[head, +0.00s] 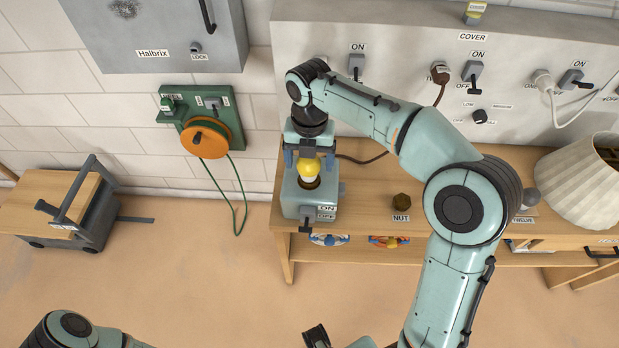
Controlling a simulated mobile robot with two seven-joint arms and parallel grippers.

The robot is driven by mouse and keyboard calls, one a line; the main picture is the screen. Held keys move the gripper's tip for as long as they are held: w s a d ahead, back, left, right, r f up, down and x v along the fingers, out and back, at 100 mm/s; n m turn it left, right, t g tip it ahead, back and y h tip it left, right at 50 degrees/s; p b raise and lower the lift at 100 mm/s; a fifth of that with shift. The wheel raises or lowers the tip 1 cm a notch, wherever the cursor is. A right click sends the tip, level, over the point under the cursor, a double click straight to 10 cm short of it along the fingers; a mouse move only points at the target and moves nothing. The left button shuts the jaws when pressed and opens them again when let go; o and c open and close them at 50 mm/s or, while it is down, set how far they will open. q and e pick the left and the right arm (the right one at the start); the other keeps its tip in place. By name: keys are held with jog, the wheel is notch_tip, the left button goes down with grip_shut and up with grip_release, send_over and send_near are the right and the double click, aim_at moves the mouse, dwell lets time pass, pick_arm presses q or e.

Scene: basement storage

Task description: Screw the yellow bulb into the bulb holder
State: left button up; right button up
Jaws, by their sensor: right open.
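The yellow bulb (309,168) is upright at the socket on top of the pale teal bulb holder (291,201), which stands at the left end of the wooden bench. How deep the bulb sits in the socket cannot be told. My right gripper (308,162) points down from above, open, with one blue-grey finger on each side of the bulb and the palm above it. Part of the holder's back is hidden behind the gripper.
A nut (401,202) stands on the bench (365,185) right of the holder. A cream lampshade (580,178) is at the right end. A grey switch panel (310,40) rises behind. An orange reel (205,137) hangs on the wall at left.

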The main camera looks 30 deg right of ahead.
jog(key=c, duration=1.3)
jog(key=m, duration=0.3)
jog(key=shift+p, duration=0.4)
jog(key=shift+m, duration=0.3)
grip_shut()
jog(key=o, duration=1.4)
grip_release()
jog(key=shift+d, duration=0.1)
pick_arm(q)
jog(key=shift+w+r, duration=0.25)
jog(key=shift+r, duration=0.25)
pick_arm(e)
jog(key=shift+r, duration=0.1)
jog(key=shift+r+p, duration=1.85)
jog(key=shift+r, duration=0.65)
jog(key=shift+r+p, duration=1.2)
jog(key=shift+r, duration=0.8)
pick_arm(q)
jog(key=w+r, duration=0.5)
jog(key=r, duration=0.2)
jog(key=shift+w+r+t, duration=0.15)
jog(key=shift+r+t, duration=0.1)
jog(key=shift+t, duration=0.15)
pick_arm(e)
jog(key=shift+w+f, duration=0.1)
